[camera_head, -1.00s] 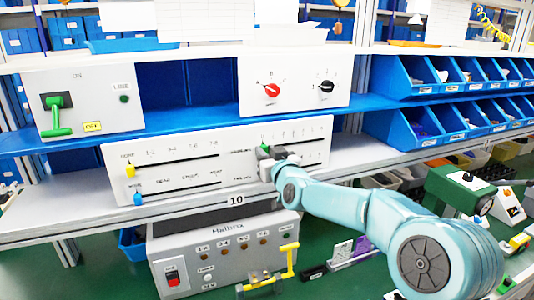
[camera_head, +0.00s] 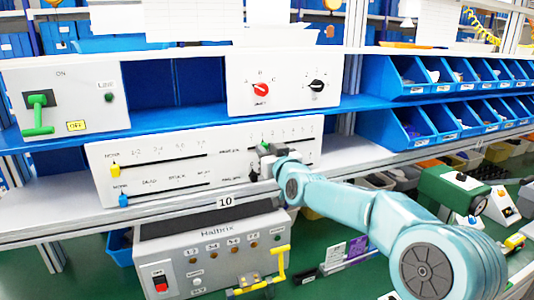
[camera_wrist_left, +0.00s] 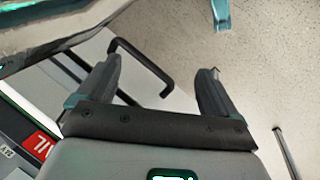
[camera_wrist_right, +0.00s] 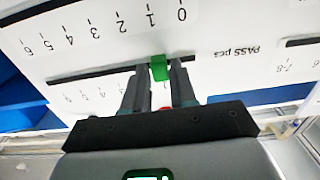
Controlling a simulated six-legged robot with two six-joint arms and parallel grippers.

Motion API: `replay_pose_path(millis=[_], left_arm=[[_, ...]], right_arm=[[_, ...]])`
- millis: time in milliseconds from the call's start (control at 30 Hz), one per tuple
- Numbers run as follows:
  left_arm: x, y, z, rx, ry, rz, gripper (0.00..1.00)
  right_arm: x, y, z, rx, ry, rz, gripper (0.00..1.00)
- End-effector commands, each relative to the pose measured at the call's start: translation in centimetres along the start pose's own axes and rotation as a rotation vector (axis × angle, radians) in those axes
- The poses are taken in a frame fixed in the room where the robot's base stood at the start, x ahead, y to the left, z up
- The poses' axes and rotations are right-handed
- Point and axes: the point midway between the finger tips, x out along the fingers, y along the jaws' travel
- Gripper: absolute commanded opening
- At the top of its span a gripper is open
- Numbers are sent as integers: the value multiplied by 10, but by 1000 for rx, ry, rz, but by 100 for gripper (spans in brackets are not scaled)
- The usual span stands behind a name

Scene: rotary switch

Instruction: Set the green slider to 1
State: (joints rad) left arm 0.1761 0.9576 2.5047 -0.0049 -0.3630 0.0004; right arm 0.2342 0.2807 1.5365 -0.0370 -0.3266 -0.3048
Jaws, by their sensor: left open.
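The green slider (camera_wrist_right: 158,67) sits in a black slot on the white slider panel (camera_head: 220,168). In the head view the green slider (camera_head: 264,146) shows only as a small patch behind my right gripper (camera_head: 267,152). In the right wrist view my right gripper (camera_wrist_right: 159,72) has one finger on each side of the slider and appears shut on it. The slider is near the low-number end of its scale. My left gripper (camera_wrist_left: 165,72) is open and empty, away from the panel.
A black slider (camera_head: 253,176) is on the slot below. A yellow slider (camera_head: 115,170) and a blue slider (camera_head: 123,200) are at the panel's left. A red knob (camera_head: 260,88) and a black knob (camera_head: 316,86) are on the box above. Blue bins (camera_head: 410,130) stand at the right.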

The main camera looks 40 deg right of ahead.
Motion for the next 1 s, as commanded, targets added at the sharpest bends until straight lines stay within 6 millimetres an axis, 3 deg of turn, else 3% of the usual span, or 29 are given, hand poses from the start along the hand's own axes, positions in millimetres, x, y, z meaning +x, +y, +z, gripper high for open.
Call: replay_pose_path(millis=[333, 467, 1000], left_arm=[[0, 0, 0, 0, 0, 0, 93], [6, -2, 0, 0, 0, 0, 93], [38, -14, -1, 0, 0, 0, 93]], right_arm=[[-1, -1, 0, 0, 1, 0, 45], [-12, -1, 1, 0, 2, 0, 45], [-142, 1, 0, 1, 5, 1, 45]])
